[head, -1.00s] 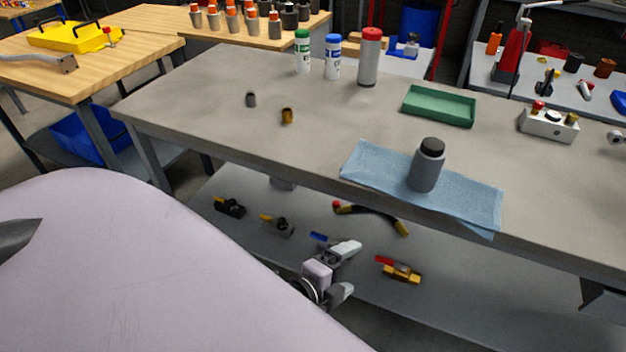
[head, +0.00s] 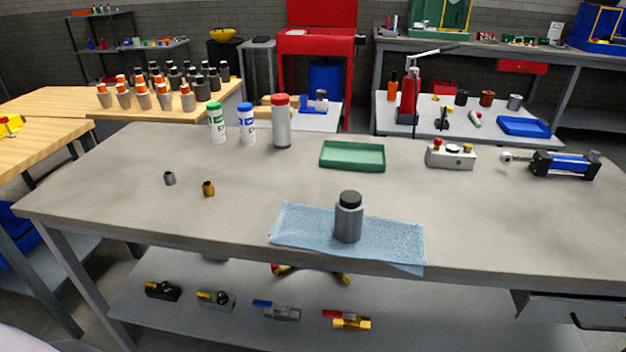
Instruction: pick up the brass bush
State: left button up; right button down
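The brass bush (head: 208,188) is a small brown-gold cylinder on the grey table (head: 480,215), left of the middle. A similar small grey bush (head: 169,178) stands just to its left and slightly behind it. Nothing touches or covers the brass bush. Neither of my grippers shows in the head view now.
A grey bottle with a dark cap (head: 348,218) stands on a blue cloth (head: 290,228) at the table's front edge. A green tray (head: 352,157), a green-capped can (head: 217,124) and other cans stand behind. Valves lie on the lower shelf (head: 400,325). Tabletop around the bushes is clear.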

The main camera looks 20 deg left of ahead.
aim_at(207, 186)
jog(key=u, duration=1.4)
